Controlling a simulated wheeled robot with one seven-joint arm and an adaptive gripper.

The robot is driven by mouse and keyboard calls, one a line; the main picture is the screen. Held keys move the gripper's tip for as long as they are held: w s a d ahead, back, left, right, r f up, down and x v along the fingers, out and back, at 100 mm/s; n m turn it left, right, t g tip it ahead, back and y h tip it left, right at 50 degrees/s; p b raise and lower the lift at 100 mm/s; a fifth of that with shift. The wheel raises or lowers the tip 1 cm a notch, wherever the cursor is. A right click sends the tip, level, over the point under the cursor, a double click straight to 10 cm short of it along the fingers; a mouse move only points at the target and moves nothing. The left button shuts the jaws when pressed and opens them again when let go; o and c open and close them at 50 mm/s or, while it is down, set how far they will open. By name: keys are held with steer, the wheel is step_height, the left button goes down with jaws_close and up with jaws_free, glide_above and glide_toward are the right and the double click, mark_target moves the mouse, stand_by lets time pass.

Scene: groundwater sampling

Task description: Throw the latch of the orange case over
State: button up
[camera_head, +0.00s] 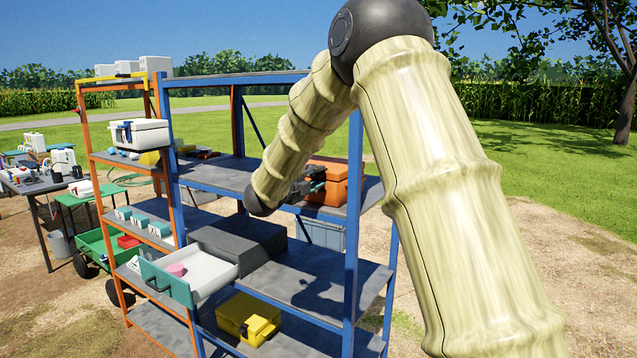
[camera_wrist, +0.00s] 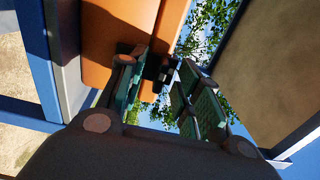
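The orange case (camera_head: 332,183) stands on the upper shelf of the blue rack, partly hidden behind my arm. It fills the upper left of the wrist view (camera_wrist: 110,38). A dark latch (camera_wrist: 160,68) shows at the case's edge, beyond and between my fingertips. My gripper (camera_head: 313,181) is at the left front of the case. In the wrist view its two green-padded fingers (camera_wrist: 166,72) are apart, with a clear gap between them. The left finger overlaps the case in the picture; I cannot tell whether either finger touches the latch.
A blue rack post (camera_head: 353,215) stands close to the right of the case. A grey box (camera_head: 320,233) sits below it. An open drawer (camera_head: 205,273) juts from the lower shelf, and a yellow case (camera_head: 248,318) is at the bottom. A white case (camera_head: 140,133) is at the left.

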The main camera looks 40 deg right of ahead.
mark_target(319, 180)
jaws_close()
steer(key=a+f+h+b, duration=0.1)
steer(key=b, duration=0.2)
steer(key=s+f+b, duration=0.1)
steer(key=b, duration=0.3)
steer(key=shift+a+f+t+h, duration=0.3)
steer(key=shift+a+h, duration=0.05)
steer(key=shift+h, duration=0.05)
steer(key=shift+a+b, duration=0.15)
steer(key=shift+b, duration=0.35)
